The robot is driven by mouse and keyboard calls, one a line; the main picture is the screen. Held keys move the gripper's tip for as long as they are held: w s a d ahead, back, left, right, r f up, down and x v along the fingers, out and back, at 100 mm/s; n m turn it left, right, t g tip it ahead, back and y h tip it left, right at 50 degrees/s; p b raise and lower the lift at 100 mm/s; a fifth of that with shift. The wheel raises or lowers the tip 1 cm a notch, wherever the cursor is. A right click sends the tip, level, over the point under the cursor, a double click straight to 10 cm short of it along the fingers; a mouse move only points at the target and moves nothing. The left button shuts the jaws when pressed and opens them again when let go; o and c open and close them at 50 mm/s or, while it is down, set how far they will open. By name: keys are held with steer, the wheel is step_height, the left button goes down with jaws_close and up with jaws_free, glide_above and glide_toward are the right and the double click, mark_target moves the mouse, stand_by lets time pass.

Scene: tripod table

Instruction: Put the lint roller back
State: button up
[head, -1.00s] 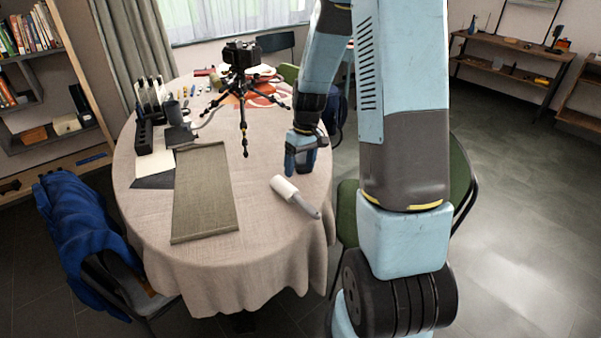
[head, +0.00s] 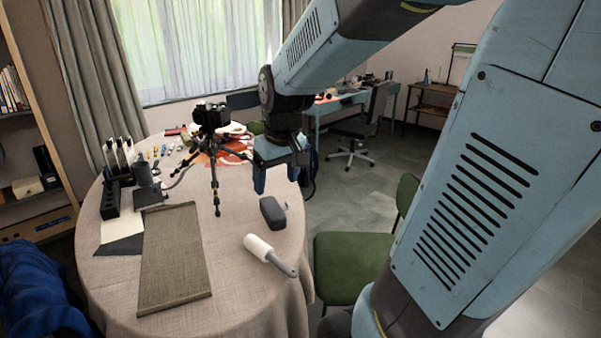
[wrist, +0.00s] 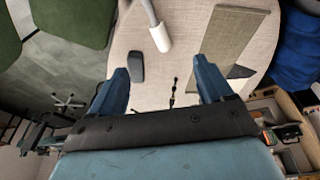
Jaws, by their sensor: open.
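The lint roller (head: 266,252) lies on the tablecloth near the table's right edge, its white roll toward the upper left and its grey handle toward the lower right. In the wrist view the lint roller (wrist: 157,28) shows at the top, beyond the fingers. My gripper (head: 276,178) is open and empty, raised above the right side of the table. In the wrist view its two blue fingers (wrist: 162,78) stand wide apart with nothing between them but table. A dark grey rounded case (head: 273,212) lies on the table below my gripper, between it and the roller.
A camera on a black tripod (head: 212,150) stands left of my gripper. An olive mat (head: 172,255) lies left of the roller. A black rack (head: 110,195) and small items fill the far left. Green chairs (head: 350,265) stand by the right edge. Cloth around the roller is clear.

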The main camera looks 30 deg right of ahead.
steer(key=s+r+m+t, duration=0.1)
steer(key=s+r, duration=0.5)
steer(key=s, duration=0.6)
steer(key=shift+a+r+m+t, duration=0.15)
steer(key=shift+r+m+t, duration=0.2)
steer(key=shift+t, duration=0.45)
